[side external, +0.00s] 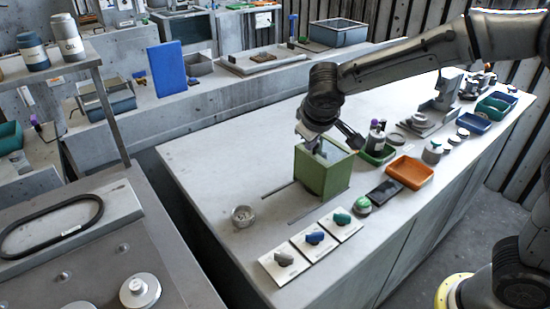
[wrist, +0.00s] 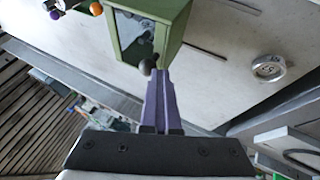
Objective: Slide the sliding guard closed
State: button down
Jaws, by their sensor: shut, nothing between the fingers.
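The sliding guard looks to be the green box-shaped housing (side external: 322,176) on the bench, with a dark window in its face; it also shows at the top of the wrist view (wrist: 175,12). Two dark parallel slots (side external: 304,214) run from it toward the left front. My gripper (side external: 314,146) is at the guard's upper part. In the wrist view, its purple fingers (wrist: 158,73) are together and empty, with their tips beside a dark round knob (wrist: 147,66) near the window's lower edge. I cannot tell whether they touch the knob or guard.
Three white cards with coloured lumps (side external: 315,238) lie in front. A green ball (side external: 362,206), a dark flat device (side external: 385,191) and an orange tray (side external: 410,173) are at right.

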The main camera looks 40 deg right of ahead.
jog(key=shift+d+f, duration=0.1)
jog(key=shift+d, duration=0.25)
jog(key=s+a+r, duration=0.5)
jog(key=a+r, duration=0.3)
jog(key=r, duration=0.1)
jog(key=s+d+r+m, duration=0.2)
jog(key=d+r, duration=0.2)
jog(key=d, duration=0.3)
jog(key=s+d+f+m+y, duration=0.1)
jog(key=s+d+f, duration=0.1)
jog(key=s+d, duration=0.45)
jog(key=s+d+f+m+y, duration=0.15)
jog(key=s+d, duration=0.25)
jog(key=s, duration=0.6)
jog(key=s+a+f+n+y, duration=0.1)
jog(key=s+a+f+n, duration=0.2)
jog(key=f, duration=0.3)
jog(key=shift+s+a+y, duration=0.3)
jog(key=shift+s+y, duration=0.05)
jog(key=shift+s, duration=0.15)
